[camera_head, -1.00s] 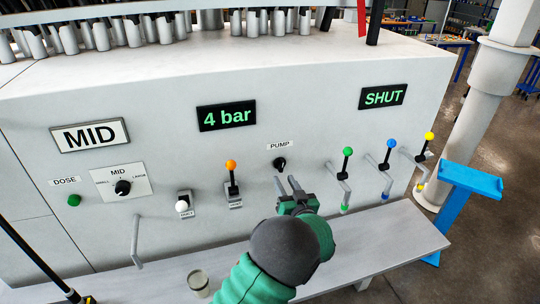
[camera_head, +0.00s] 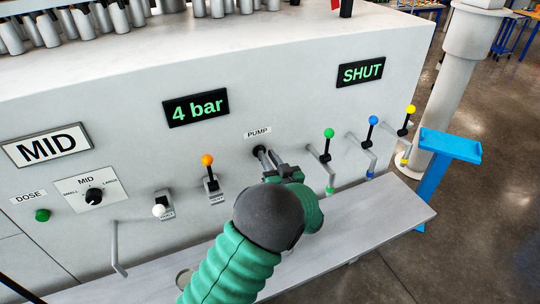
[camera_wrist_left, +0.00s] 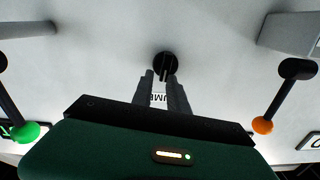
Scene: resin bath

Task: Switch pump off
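The black pump knob (camera_head: 259,150) sits on the white machine panel under the PUMP label (camera_head: 257,132). My left gripper (camera_head: 268,160) reaches up from below, its fingertips at the knob and partly covering it. In the left wrist view the knob (camera_wrist_left: 165,64) lies just beyond the two fingertips (camera_wrist_left: 163,76). A gap shows between the fingers, with part of the PUMP label visible through it. The fingers are open; whether a fingertip touches the knob I cannot tell. My right gripper is not in view.
An orange-tipped lever (camera_head: 208,164) stands left of the knob. Green (camera_head: 328,134), blue (camera_head: 373,121) and yellow (camera_head: 410,110) levers stand to the right. Displays read "4 bar" (camera_head: 196,108) and "SHUT" (camera_head: 361,72). A grey ledge (camera_head: 390,222) runs below the panel.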

